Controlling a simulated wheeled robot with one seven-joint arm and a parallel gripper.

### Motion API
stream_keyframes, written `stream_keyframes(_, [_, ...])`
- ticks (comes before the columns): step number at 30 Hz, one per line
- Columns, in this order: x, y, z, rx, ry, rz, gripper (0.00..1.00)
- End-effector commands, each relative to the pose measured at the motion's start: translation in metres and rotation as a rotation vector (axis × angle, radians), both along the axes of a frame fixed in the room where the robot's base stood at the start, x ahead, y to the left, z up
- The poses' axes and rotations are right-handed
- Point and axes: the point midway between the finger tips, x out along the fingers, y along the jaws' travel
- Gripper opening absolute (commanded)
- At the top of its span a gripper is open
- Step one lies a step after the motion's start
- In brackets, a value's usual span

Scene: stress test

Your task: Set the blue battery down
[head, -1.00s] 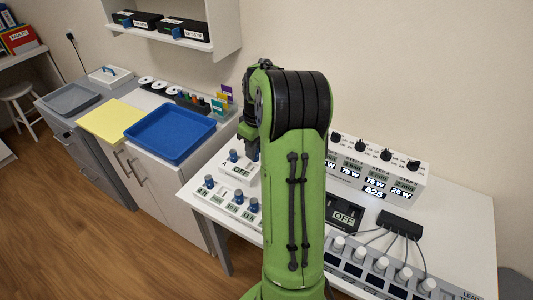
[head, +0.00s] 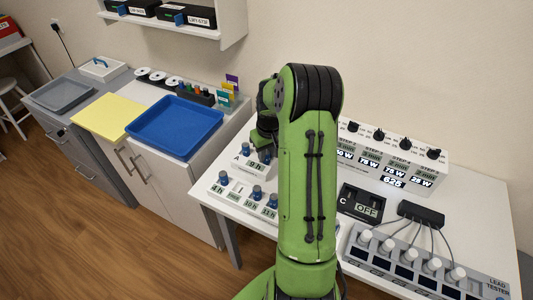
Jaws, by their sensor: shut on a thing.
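My gripper (head: 267,138) shows only in part at the left of my raised green arm. It points down over the charger marked A (head: 251,168), whose display reads 0 h. The fingertips and their hold are mostly hidden by my arm. A dark blue piece (head: 267,156) shows just below the gripper, at the charger's right; I cannot tell for sure whether it is the blue battery or a knob.
In front of charger A is a panel with several blue knobs and hour displays (head: 241,201). Unit C (head: 361,203) reads OFF, right of my arm. The stepped power box (head: 395,158) and lead tester (head: 415,262) stand further right. A blue tray (head: 176,124) lies on the left cabinet.

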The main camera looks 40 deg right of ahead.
Motion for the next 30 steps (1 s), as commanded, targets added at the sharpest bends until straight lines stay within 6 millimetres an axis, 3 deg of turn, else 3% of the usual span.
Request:
stream_keyframes(6, [0.0,0.0,-0.004,0.0,0.0,0.0,0.0])
stream_keyframes(7, [0.0,0.0,-0.003,0.0,0.0,0.0,0.28])
stream_keyframes(12, [0.0,0.0,-0.002,0.0,0.0,0.0,0.51])
stream_keyframes(22, [0.0,0.0,0.007,-0.001,-0.002,0.0,0.51])
stream_keyframes(30, [-0.008,0.001,0.077,-0.004,-0.004,0.0,0.51])
